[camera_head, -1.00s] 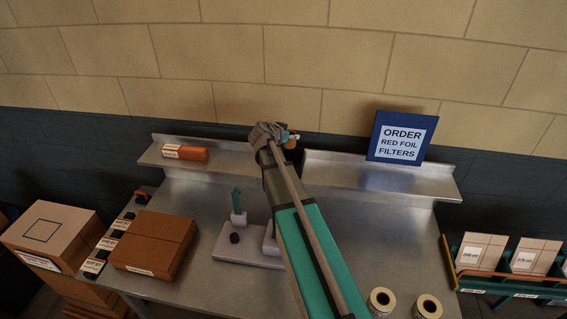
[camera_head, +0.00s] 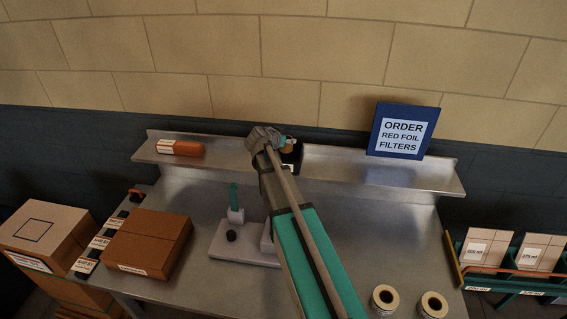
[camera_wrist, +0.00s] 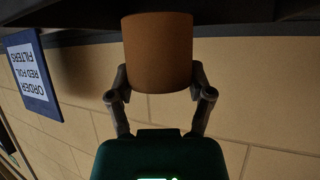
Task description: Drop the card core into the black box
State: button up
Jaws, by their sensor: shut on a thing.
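The card core is a brown cylinder, seen large in the wrist view (camera_wrist: 158,55). My gripper (camera_wrist: 160,88) is shut on it, one finger on each side. In the head view my gripper (camera_head: 284,141) is at the back shelf, with a small brown part of the core (camera_head: 288,148) showing by the fingers. The black box (camera_head: 297,158) stands on the shelf right by my gripper and is partly hidden by my arm. The core looks to be over or at the top of the box; I cannot tell whether it touches.
A blue order sign (camera_head: 404,130) stands on the shelf (camera_head: 350,170) to the right, and an orange carton (camera_head: 180,148) lies at its left. A white-based device (camera_head: 245,243), a brown box (camera_head: 150,242) and two rolls (camera_head: 385,298) are on the bench.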

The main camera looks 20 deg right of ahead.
jog(key=shift+f+b, duration=0.4)
jog(key=shift+f, duration=0.2)
jog(key=o, duration=0.8)
jog(key=shift+r, duration=0.2)
